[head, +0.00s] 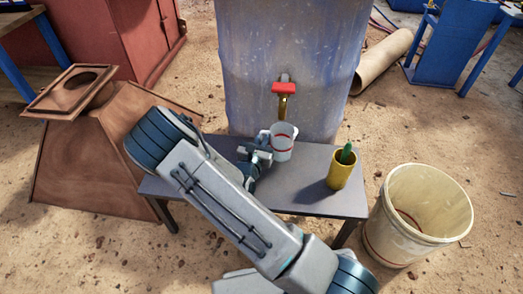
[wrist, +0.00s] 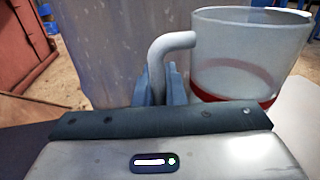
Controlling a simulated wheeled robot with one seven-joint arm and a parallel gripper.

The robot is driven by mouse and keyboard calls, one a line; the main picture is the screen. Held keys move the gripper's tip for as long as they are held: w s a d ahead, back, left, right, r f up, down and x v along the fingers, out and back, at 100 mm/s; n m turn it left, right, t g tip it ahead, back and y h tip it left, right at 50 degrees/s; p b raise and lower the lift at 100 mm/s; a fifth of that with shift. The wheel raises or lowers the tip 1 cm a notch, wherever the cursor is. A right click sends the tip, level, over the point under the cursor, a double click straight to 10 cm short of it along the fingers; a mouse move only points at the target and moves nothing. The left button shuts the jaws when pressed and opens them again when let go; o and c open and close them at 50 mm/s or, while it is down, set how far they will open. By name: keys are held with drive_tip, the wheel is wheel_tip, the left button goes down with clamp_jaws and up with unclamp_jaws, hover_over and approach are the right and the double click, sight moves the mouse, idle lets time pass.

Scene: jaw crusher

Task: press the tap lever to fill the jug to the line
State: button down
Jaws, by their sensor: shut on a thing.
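The jug (head: 283,142) is a clear, whitish cup with a red line around it. It is upright, below the tap, at the back edge of the grey table. The tap (head: 283,105) is brass with a red lever (head: 283,88) on a large blue-grey barrel. My gripper (head: 264,138) is at the jug's left side, shut on its handle. In the wrist view, my gripper (wrist: 162,92) has the pale handle (wrist: 172,42) between its fingers, with the jug (wrist: 248,55) to the right. I cannot tell the water level, or whether the jug touches the table.
The grey table (head: 300,193) also carries a yellow cup (head: 342,170) with a green thing in it, to the right. A large cream bucket (head: 417,215) stands on the ground at the right. The barrel (head: 290,50) stands behind the table. A rusty hopper (head: 95,150) is at the left.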

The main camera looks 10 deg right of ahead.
drive_tip(key=shift+w+a+f, duration=0.2)
drive_tip(key=shift+a, duration=0.1)
drive_tip(key=shift+f, duration=0.2)
drive_tip(key=shift+f+b, duration=1.25)
drive_tip(key=shift+f, duration=0.5)
drive_tip(key=shift+f, duration=0.15)
drive_tip(key=c, duration=1.5)
unclamp_jaws()
